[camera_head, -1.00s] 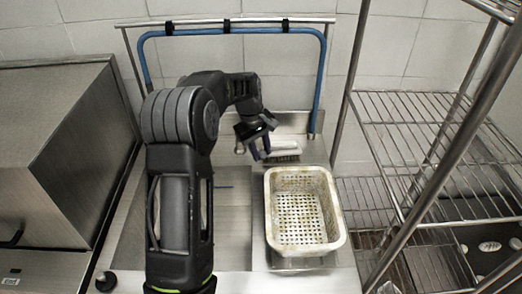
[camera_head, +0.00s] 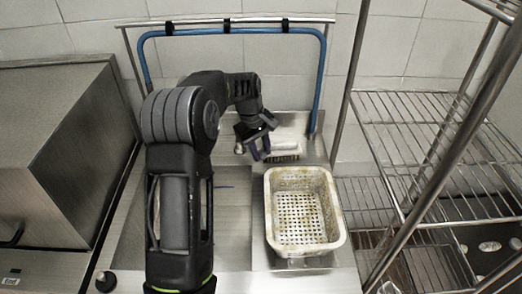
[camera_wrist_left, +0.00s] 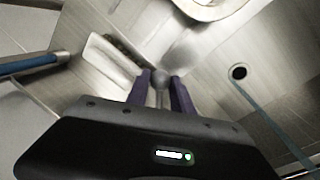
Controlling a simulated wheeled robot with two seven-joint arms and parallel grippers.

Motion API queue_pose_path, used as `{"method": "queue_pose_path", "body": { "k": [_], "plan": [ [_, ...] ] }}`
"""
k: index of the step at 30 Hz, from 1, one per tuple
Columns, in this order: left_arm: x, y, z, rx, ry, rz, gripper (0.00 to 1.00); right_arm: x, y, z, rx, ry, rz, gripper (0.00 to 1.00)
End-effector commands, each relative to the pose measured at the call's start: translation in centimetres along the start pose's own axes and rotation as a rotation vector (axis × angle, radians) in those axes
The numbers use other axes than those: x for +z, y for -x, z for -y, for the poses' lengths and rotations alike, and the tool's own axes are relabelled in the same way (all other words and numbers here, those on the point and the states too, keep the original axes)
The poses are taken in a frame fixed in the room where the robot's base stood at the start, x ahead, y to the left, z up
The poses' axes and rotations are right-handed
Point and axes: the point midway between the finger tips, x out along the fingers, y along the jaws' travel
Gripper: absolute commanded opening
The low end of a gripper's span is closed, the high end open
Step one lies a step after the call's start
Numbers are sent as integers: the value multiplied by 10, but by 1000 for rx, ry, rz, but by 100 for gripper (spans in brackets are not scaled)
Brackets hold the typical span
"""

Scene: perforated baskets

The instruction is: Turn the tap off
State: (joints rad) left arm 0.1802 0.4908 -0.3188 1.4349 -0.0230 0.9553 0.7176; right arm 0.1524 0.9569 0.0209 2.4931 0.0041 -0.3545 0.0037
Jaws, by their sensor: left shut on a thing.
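My left gripper (camera_head: 260,150) reaches over the back of the metal sink counter, its purple fingers pointing down. In the left wrist view, the left gripper (camera_wrist_left: 161,90) is shut on the tap's metal handle (camera_wrist_left: 160,78), which shows as a rounded knob and stem between the two fingers. In the head view a small metal knob (camera_head: 239,149) shows just left of the fingers. The tap's spout is not clearly visible. A thin bluish strip (camera_wrist_left: 272,125) crosses the sink in the wrist view; I cannot tell whether it is water. My right gripper is not in view.
A perforated white basket (camera_head: 270,215) stands on the counter right of the sink. A white brush (camera_head: 285,146) lies behind it, close to the gripper. A blue pipe (camera_head: 319,80) frames the back. A wire rack (camera_head: 400,155) stands at right. A drain hole (camera_wrist_left: 238,72) shows in the sink.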

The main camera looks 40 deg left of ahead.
Motion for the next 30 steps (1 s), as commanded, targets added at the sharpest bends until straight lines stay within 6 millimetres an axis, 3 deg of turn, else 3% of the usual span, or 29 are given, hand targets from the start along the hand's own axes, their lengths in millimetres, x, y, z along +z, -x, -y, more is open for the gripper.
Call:
{"method": "queue_pose_path", "body": {
  "k": [11, 30],
  "plan": [
    [0, 2, 12, 2, -98, 17, 0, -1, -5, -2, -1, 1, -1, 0],
    [-9, 12, 62, 0, -573, 110, 0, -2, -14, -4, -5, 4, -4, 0]
  ]
}}
